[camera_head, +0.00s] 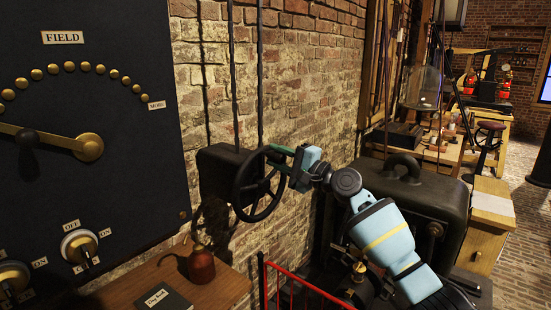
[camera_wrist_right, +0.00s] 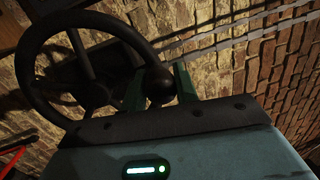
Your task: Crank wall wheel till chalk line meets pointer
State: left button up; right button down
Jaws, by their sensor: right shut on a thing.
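The black spoked wall wheel (camera_head: 239,190) stands out from a dark box (camera_head: 215,170) on the brick wall. It also fills the upper left of the right wrist view (camera_wrist_right: 38,100). My right gripper (camera_head: 276,157) is at the wheel's upper right rim. In the wrist view its green fingers (camera_wrist_right: 160,88) are on both sides of the wheel's round black knob (camera_wrist_right: 159,84), shut on it. I cannot make out a chalk line or a pointer. My left gripper is not in view.
A dark panel (camera_head: 90,190) with a brass dial and switches stands at left. A red rail (camera_head: 290,278) and a large dark machine (camera_head: 430,190) stand near my right arm.

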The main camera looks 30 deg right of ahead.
jog(key=shift+d+r+m, duration=0.3)
jog(key=shift+d+r, duration=0.05)
jog(key=shift+d, duration=0.05)
jog(key=c, duration=1.4)
grip_release()
jog(key=shift+o, duration=1.4)
jog(key=shift+w+f, duration=0.1)
jog(key=shift+o, duration=0.2)
jog(key=shift+f, duration=0.1)
jog(key=shift+a, duration=0.1)
jog(key=shift+f, duration=0.1)
